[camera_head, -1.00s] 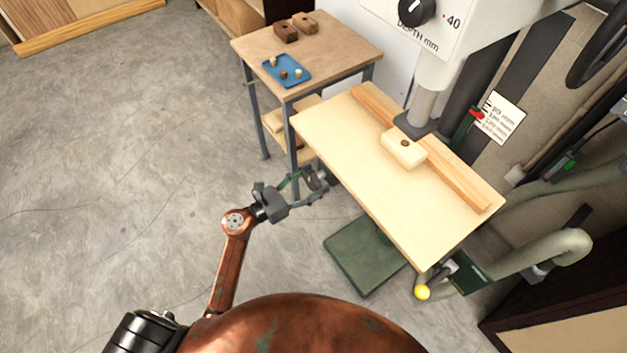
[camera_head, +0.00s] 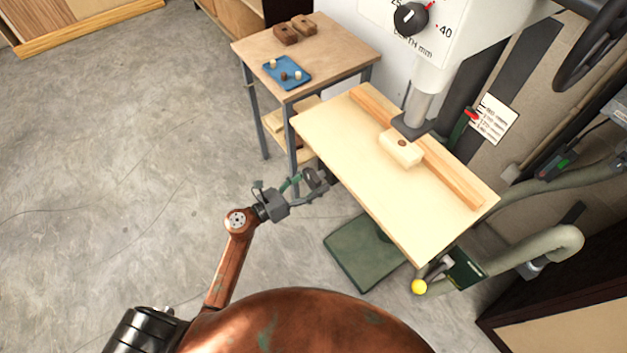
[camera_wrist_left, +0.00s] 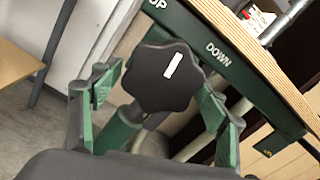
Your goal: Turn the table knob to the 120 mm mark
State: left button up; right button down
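The table knob, black and lobed with a white mark on top, shows in the left wrist view (camera_wrist_left: 163,77). It sits by the green table edge lettered "DOWN". In the head view it is a dark shape (camera_head: 314,181) at the table's near-left edge. My left gripper (camera_head: 300,188) is open there; in the left wrist view its fingers (camera_wrist_left: 160,98) stand on either side of the knob. Whether they touch it is unclear. A red pointer (camera_head: 471,115) stands beside a white mm scale plate (camera_head: 493,119); its exact reading is too small. My right gripper is not in view.
The pale machine table (camera_head: 385,205) carries a wooden fence (camera_head: 450,177) and a drilled block (camera_head: 401,149) under the drill head. A side table (camera_head: 330,48) with a blue tray (camera_head: 300,82) stands behind. Floor at left is clear.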

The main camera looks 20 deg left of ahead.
pick_arm(q)
jog(key=shift+o, duration=0.8)
jog(key=shift+r, duration=0.1)
jog(key=v, duration=1.2)
